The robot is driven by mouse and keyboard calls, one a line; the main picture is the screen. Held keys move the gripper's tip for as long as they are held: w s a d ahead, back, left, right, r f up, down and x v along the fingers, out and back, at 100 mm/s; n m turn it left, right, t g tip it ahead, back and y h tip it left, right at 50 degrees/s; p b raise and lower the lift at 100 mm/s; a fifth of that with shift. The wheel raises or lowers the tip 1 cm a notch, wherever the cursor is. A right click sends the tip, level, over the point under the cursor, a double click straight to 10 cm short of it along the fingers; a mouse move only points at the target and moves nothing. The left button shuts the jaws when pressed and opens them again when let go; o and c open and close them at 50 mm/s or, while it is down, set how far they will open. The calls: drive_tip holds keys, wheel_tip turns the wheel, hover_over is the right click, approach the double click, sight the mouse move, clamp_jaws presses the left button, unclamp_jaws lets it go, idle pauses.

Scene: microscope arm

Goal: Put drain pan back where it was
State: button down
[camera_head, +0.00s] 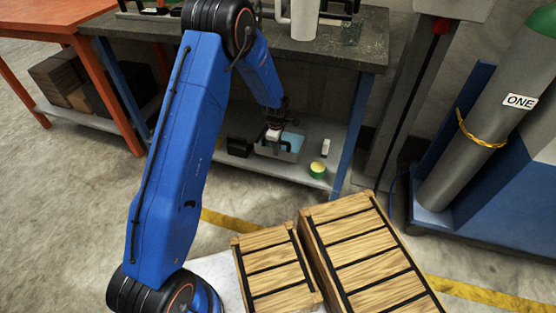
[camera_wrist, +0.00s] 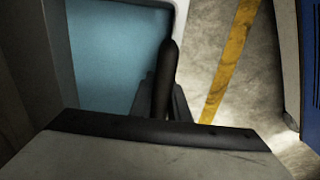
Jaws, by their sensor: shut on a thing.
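The drain pan (camera_head: 275,153) is a grey tray with a light blue inside, at the lower shelf of the workbench in the head view. In the wrist view its blue inside and pale rim (camera_wrist: 182,18) fill the upper left. My gripper (camera_head: 273,133) reaches in under the benchtop and is shut on the pan's near edge. In the wrist view the dark fingers of my gripper (camera_wrist: 167,85) overlap the rim; the exact contact is hidden. I cannot tell whether the pan rests on the shelf or is held just above it.
On the lower shelf (camera_head: 338,160) are a black object (camera_head: 239,147), a white bottle (camera_head: 326,148) and a yellow-green round item (camera_head: 317,170). The benchtop (camera_head: 365,50) overhangs them. Wooden crates (camera_head: 365,255) stand in front, and a gas cylinder (camera_head: 480,130) stands at right.

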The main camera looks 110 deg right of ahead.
sight(277, 158)
drive_tip(key=shift+f, duration=3.9)
drive_tip(key=shift+f, duration=0.1)
drive_tip(key=c, duration=1.7)
unclamp_jaws()
drive_tip(key=r, duration=1.2)
drive_tip(key=shift+w+a, duration=0.25)
drive_tip(key=shift+a, duration=0.15)
drive_tip(key=shift+r, duration=0.1)
